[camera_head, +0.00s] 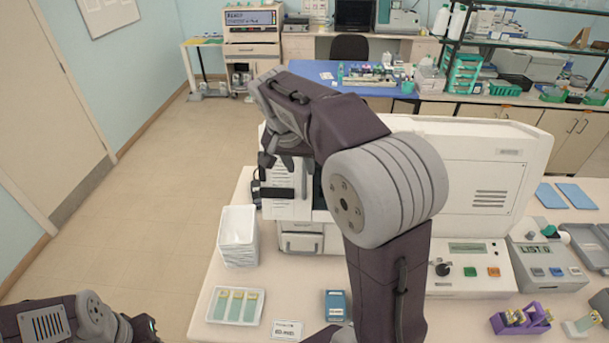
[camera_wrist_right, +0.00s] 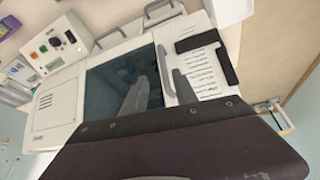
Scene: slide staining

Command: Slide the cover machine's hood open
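The white cover machine (camera_head: 480,170) stands on the bench, partly hidden behind my right arm in the head view. In the right wrist view its body (camera_wrist_right: 60,110) has a dark glass window (camera_wrist_right: 115,85) and a grey bar handle (camera_wrist_right: 165,72) beside it. My right gripper (camera_head: 270,160) is at the machine's left end, pointing down. In the wrist view its two grey fingers (camera_wrist_right: 160,92) are apart, near the handle, with nothing visibly held. Whether they touch it cannot be told. My left gripper (camera_head: 145,327) is low at the left, mostly dark and partly cut off.
A stack of white trays (camera_head: 238,237) and a tray with slides (camera_head: 236,305) stand left of the machine. A blue box (camera_head: 336,305), a control panel (camera_head: 468,268), a grey device (camera_head: 547,265) and a purple rack (camera_head: 522,318) are in front. Floor is clear at left.

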